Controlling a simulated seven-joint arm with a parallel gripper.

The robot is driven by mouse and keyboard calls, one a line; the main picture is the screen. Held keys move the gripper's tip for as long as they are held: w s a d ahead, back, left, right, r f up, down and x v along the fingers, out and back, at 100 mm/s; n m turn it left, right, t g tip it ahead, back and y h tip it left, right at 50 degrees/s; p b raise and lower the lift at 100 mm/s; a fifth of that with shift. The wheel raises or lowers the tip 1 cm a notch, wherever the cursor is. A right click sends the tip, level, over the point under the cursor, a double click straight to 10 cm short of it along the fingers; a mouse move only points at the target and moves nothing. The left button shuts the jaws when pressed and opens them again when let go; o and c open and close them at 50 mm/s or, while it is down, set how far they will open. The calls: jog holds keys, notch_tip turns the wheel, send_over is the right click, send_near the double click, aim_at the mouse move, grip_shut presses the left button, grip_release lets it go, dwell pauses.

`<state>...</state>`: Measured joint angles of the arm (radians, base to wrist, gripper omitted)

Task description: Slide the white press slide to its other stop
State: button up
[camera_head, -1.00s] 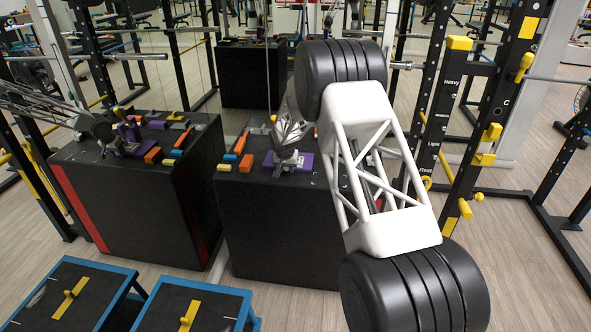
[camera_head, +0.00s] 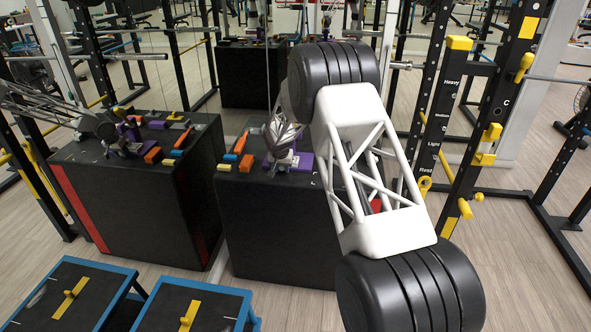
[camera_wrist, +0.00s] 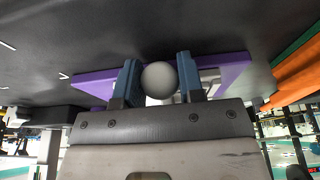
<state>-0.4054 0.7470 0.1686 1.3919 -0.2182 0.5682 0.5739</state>
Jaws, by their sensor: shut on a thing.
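The white press slide shows in the wrist view as a round white knob (camera_wrist: 160,80) between my two blue-grey fingers. My gripper (camera_wrist: 157,82) is shut on it. The knob stands over a purple base (camera_wrist: 232,72), with pale metal parts of the fixture just right of the fingers. In the head view my gripper (camera_head: 279,160) is low over the right black box, at the purple base (camera_head: 304,162). There the gripper and my arm hide most of the slide, so its position between its stops cannot be told.
Orange (camera_head: 246,163) and blue (camera_head: 230,157) blocks lie left of the purple base on the black box (camera_head: 265,225). A second black box (camera_head: 120,190) with similar fixtures stands to the left. A rack post (camera_head: 440,110) rises to the right.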

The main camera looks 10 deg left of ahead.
jog(key=shift+a, duration=1.25)
jog(key=o, duration=1)
jog(key=shift+o, duration=0.2)
jog(key=v, duration=0.7)
jog(key=shift+r, duration=0.35)
jog(key=shift+s, duration=0.15)
